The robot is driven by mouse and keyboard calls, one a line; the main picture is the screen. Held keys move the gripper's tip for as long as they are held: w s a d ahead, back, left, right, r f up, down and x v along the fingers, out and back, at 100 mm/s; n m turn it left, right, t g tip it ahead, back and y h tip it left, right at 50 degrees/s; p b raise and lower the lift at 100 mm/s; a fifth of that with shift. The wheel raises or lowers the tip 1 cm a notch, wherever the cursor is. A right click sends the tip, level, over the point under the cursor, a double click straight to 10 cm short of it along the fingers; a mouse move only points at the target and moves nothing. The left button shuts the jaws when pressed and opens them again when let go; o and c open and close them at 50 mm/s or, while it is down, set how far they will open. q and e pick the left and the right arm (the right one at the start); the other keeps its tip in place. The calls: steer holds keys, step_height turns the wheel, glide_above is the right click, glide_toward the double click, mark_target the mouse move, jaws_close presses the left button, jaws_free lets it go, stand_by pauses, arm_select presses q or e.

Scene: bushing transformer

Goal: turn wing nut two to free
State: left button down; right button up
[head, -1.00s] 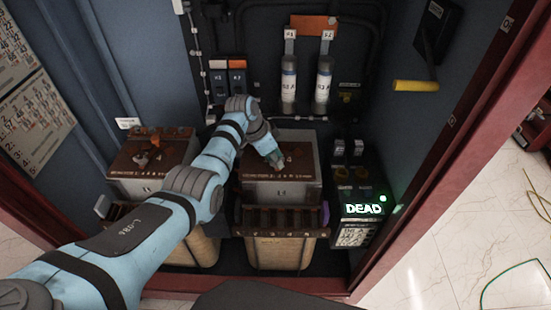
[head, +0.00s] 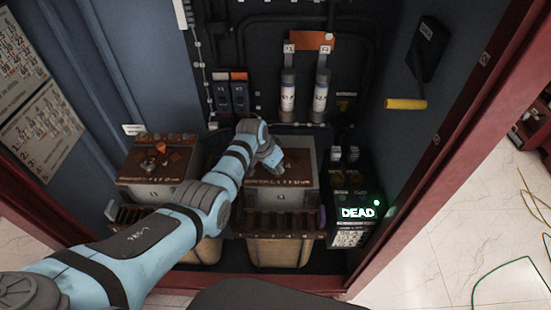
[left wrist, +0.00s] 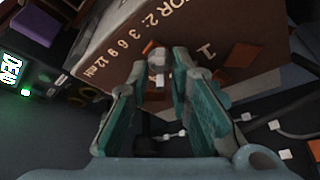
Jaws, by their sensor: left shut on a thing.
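My left gripper (head: 274,166) is over the brown top of the right-hand grey box (head: 285,200). In the left wrist view, the fingertips of my left gripper (left wrist: 160,68) are closed in on a small pale grey piece (left wrist: 157,60), which I take to be the wing nut. Its shape is mostly hidden between the fingers. An orange-brown piece (left wrist: 150,46) shows beside the fingertips. The brown top (left wrist: 215,30) carries white lettering and numbers. In the head view the gripper covers the held piece. My right gripper is not in view.
A second box (head: 152,190), with a brown top and small fittings, stands to the left. A black unit (head: 352,225) with a lit "DEAD" display stands close on the right. Two grey cylinders (head: 288,92) and a yellow handle (head: 405,104) are behind. Cabinet walls enclose both sides.

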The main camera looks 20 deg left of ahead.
arm_select(q)
steer(key=shift+d+r+n+y+p, duration=0.15)
steer(key=shift+n+y+p, duration=0.3)
steer(key=shift+n, duration=0.45)
steer(key=shift+n+y+p, duration=0.25)
steer(key=shift+n+p, duration=0.05)
steer(key=shift+n, duration=0.7)
steer(key=shift+s+n+y, duration=0.3)
steer(key=shift+n, duration=0.3)
steer(key=shift+s+f, duration=0.1)
steer(key=shift+f, duration=0.1)
